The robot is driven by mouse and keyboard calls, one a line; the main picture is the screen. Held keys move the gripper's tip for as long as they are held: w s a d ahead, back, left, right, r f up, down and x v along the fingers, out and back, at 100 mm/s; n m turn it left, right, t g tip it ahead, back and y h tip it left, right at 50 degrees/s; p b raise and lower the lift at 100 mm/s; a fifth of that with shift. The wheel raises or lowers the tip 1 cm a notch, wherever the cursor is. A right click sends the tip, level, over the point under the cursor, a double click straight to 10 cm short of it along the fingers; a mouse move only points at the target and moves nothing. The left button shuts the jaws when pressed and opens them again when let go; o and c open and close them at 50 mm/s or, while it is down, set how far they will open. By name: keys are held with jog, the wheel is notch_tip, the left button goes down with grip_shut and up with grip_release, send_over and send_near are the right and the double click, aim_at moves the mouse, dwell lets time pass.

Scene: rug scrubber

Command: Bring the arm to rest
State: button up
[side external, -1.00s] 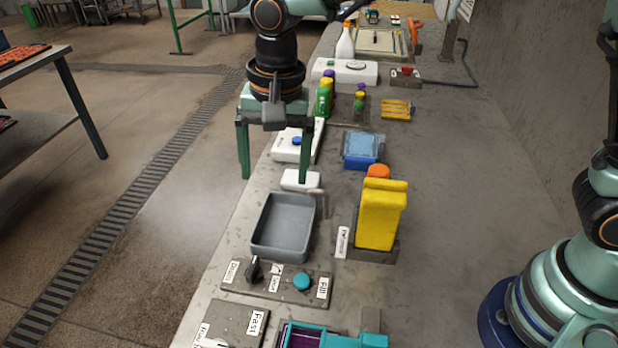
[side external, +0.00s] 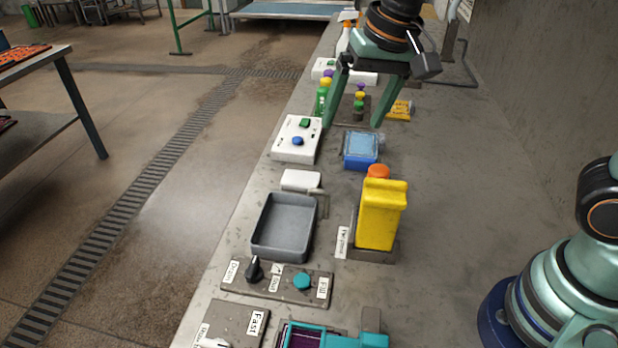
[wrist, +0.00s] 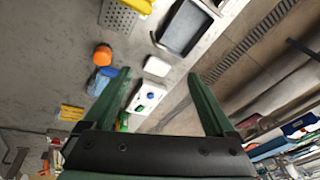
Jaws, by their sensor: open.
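My gripper (side external: 352,126) is at the upper middle of the side view, raised over the far part of the bench (side external: 455,190). Its two green fingers point down and stand wide apart with nothing between them. In the wrist view the open gripper (wrist: 158,73) also shows empty. Below it lie a white control box (wrist: 148,98) with a green and a blue button and a small white block (wrist: 157,66). My arm's links above the wrist are cut off by the top of the side view.

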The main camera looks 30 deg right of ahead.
jog(key=shift+d, duration=0.1)
jog(key=s+d+n+t, duration=0.1)
jog(key=s+d+n, duration=0.1)
jog(key=d, duration=0.3)
jog(key=s+d+n+t+h, duration=0.1)
jog(key=s+d+n, duration=0.1)
jog(key=s+d, duration=0.3)
jog(key=shift+d+t, duration=0.3)
jog(key=shift+d, duration=0.45)
